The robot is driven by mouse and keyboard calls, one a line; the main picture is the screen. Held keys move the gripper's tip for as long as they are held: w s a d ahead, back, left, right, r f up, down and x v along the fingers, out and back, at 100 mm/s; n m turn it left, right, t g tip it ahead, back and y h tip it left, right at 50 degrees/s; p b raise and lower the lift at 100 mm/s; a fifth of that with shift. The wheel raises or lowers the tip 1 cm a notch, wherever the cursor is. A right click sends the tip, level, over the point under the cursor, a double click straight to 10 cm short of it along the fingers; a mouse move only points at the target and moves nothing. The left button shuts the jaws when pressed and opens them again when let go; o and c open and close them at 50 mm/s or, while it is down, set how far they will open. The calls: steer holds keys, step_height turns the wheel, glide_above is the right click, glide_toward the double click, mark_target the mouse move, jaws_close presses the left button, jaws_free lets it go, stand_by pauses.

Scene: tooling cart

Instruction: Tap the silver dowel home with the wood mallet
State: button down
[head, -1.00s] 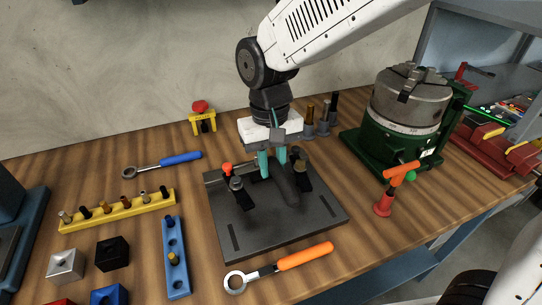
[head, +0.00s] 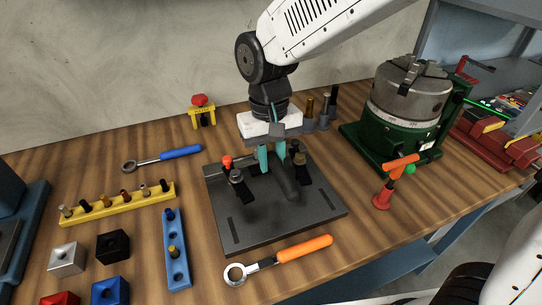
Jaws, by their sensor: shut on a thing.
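My gripper (head: 271,160) is over the back part of a dark fixture plate (head: 265,225), with its teal fingers pointing down. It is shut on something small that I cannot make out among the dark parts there. I cannot clearly pick out a wood mallet. An orange T-shaped tool (head: 401,165) stands on a red base at the right, and its kind is unclear. Any dowel at the plate is hidden or too small to tell.
Clamps stand left (head: 238,182) and right (head: 300,165) of my gripper on the plate. An orange-handled wrench (head: 300,251) lies in front. A blue rack (head: 177,262) and several blocks are left. A green-based chuck (head: 405,110) stands right. Several posts (head: 325,108) stand behind.

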step_height(320, 180, down, 3)
steer(key=shift+r, duration=2.05)
step_height(320, 180, down, 5)
steer(key=shift+s+f, duration=0.1)
steer(key=shift+r, duration=2.25)
steer(key=shift+r, duration=0.1)
